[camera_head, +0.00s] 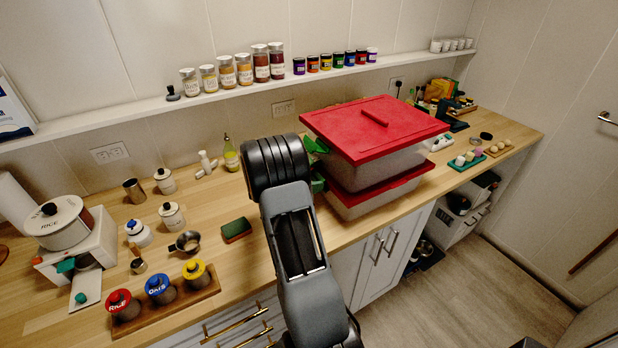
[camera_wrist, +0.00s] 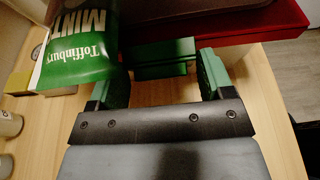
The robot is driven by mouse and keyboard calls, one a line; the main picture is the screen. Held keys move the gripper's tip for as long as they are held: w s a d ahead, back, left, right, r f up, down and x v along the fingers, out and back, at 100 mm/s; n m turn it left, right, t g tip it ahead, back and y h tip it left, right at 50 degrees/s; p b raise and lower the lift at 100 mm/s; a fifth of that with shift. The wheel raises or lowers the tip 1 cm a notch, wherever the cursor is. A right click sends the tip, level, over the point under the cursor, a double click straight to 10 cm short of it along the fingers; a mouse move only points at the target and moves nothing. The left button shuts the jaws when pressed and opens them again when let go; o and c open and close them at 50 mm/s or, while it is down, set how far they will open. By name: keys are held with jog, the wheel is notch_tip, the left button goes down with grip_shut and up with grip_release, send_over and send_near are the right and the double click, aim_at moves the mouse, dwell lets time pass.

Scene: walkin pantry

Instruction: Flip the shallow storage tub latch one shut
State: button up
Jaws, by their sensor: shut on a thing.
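Two stacked translucent tubs with red lids stand on the counter in the head view. The upper tub (camera_head: 385,168) has a wide red lid, and the lower, shallower tub (camera_head: 372,204) sits under it. The fingertips are hidden in the head view, and the latch's exact angle is unclear.
A green mint packet (camera_wrist: 78,45) is close to the left finger in the wrist view. A sponge (camera_head: 236,230), several jars and a canister rack (camera_head: 165,305) stand left of my arm. A spice shelf (camera_head: 220,93) runs along the wall.

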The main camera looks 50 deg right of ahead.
jog(key=o, duration=0.5)
jog(key=shift+o, duration=0.2)
jog(key=shift+a, duration=0.1)
jog(key=b+v, duration=0.2)
jog(key=v, duration=1.1)
jog(key=shift+a+b, duration=0.3)
jog(key=shift+b, duration=0.05)
